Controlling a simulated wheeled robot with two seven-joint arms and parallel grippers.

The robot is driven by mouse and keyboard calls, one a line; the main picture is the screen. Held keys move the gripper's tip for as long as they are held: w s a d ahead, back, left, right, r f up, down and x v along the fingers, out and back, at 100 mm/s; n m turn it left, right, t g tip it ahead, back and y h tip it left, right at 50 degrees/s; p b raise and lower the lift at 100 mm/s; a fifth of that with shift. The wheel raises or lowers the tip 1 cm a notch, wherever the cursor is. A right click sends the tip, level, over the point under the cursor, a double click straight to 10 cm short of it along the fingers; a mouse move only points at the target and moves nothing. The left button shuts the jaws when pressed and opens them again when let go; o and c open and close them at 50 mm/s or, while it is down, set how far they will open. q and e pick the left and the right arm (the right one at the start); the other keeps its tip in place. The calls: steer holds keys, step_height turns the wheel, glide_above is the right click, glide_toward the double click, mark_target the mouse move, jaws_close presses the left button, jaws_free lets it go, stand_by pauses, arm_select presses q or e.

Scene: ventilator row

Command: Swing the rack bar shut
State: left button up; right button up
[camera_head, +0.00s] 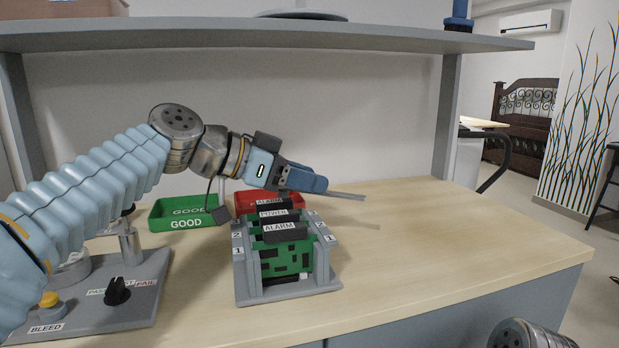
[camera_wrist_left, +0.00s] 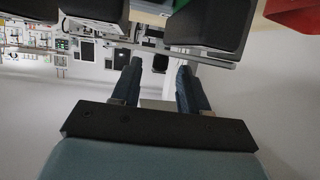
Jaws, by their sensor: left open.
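The rack (camera_head: 239,262) stands on the table and holds several green boards (camera_head: 287,262) with black handles labelled ALARM and POWER. A thin grey rack bar (camera_head: 347,195) sticks out to the right at the back of the rack, partly hidden by my gripper, so its hinge does not show. My left gripper (camera_head: 322,184) is above the rack's back right, beside the bar. In the left wrist view the gripper (camera_wrist_left: 157,75) is open with nothing between its fingers. A grey bar (camera_wrist_left: 215,62) runs across just beyond the fingertips; I cannot tell whether they touch.
A green GOOD tray (camera_head: 186,223) and a red tray (camera_head: 322,203) lie behind the rack. A grey panel (camera_head: 135,315) with a knob and yellow button is at the left. A shelf (camera_head: 250,36) spans above. The table's right side is clear.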

arm_select(q)
steer(key=shift+w+d+f, duration=0.2)
steer(key=shift+d, duration=0.25)
jaws_close()
